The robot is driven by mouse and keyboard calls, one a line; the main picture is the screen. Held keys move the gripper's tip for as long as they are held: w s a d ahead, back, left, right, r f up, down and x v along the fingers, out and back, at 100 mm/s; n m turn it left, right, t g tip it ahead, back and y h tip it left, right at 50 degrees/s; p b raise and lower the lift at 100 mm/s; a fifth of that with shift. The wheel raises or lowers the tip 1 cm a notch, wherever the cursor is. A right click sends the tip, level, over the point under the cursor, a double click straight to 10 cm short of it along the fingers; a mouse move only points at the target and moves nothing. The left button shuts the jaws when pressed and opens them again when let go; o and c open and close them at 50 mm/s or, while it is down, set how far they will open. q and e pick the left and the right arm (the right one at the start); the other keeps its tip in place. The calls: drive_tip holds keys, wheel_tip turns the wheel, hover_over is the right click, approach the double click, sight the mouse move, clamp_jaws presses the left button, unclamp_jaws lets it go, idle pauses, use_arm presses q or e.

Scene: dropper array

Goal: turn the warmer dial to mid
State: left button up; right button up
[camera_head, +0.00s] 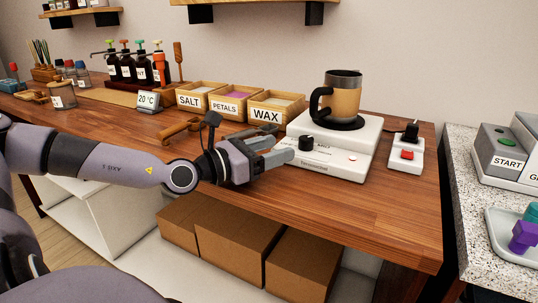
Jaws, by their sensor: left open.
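The white warmer (352,170) stands near the right end of the wooden table. A mug with a tan band and black handle (343,97) sits on its black round plate. The black warmer dial (306,144) is at the front left of the warmer's top. The dial's setting is too small to read. My left gripper (290,149) is open and empty, its fingertips pointing right, close to the dial's left side. I cannot tell whether a finger touches the dial or warmer. My right gripper is out of view.
A small white box with a black knob and red button (407,154) is right of the warmer. Labelled wooden boxes of salt, petals and wax (266,116) stand behind my left gripper. The table front (340,215) is clear. A grey speckled counter (462,180) lies across a gap at right.

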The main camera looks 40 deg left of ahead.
use_arm(q)
drive_tip(key=shift+s, duration=0.4)
idle(0.6)
